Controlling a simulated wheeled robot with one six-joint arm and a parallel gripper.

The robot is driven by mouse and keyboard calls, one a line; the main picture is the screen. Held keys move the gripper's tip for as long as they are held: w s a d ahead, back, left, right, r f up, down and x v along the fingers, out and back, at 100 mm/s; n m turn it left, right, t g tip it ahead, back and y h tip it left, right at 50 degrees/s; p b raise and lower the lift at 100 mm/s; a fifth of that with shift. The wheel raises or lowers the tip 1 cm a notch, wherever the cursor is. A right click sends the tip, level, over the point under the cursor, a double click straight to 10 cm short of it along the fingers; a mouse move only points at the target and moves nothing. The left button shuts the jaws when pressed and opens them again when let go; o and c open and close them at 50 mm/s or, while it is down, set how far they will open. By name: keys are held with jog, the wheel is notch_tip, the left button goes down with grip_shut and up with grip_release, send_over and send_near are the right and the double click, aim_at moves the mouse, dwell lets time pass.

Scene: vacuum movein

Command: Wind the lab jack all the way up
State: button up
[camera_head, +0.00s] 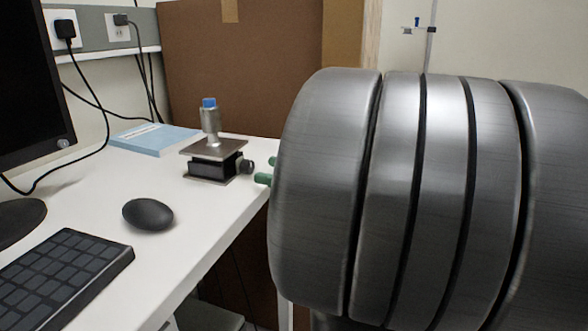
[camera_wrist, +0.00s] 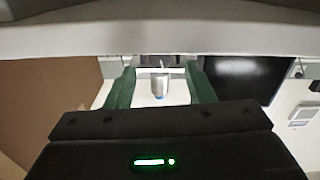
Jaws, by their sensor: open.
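The lab jack (camera_head: 205,162) stands on the white desk near its right edge, with its two metal plates close together around a dark middle. A dark knob (camera_head: 247,165) sticks out of its right side. A metal cylinder with a blue top (camera_head: 210,122) stands on the upper plate. My gripper (camera_head: 268,170) is just right of the knob; only its green fingertips show, apart and empty. In the wrist view, the green fingers of my gripper (camera_wrist: 161,84) are spread, and the cylinder (camera_wrist: 159,86) shows between them, farther off. I cannot tell whether a finger touches the knob.
A blue book (camera_head: 155,139) lies behind the jack. A mouse (camera_head: 147,214), a keyboard (camera_head: 62,275) and a monitor (camera_head: 28,85) are at the left. A large cardboard sheet (camera_head: 240,70) stands behind the desk. My grey arm covers the right of the head view.

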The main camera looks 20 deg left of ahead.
aim_at(252, 167)
jog(key=shift+w+a, duration=0.15)
jog(key=shift+a, duration=1.55)
jog(key=c, duration=1)
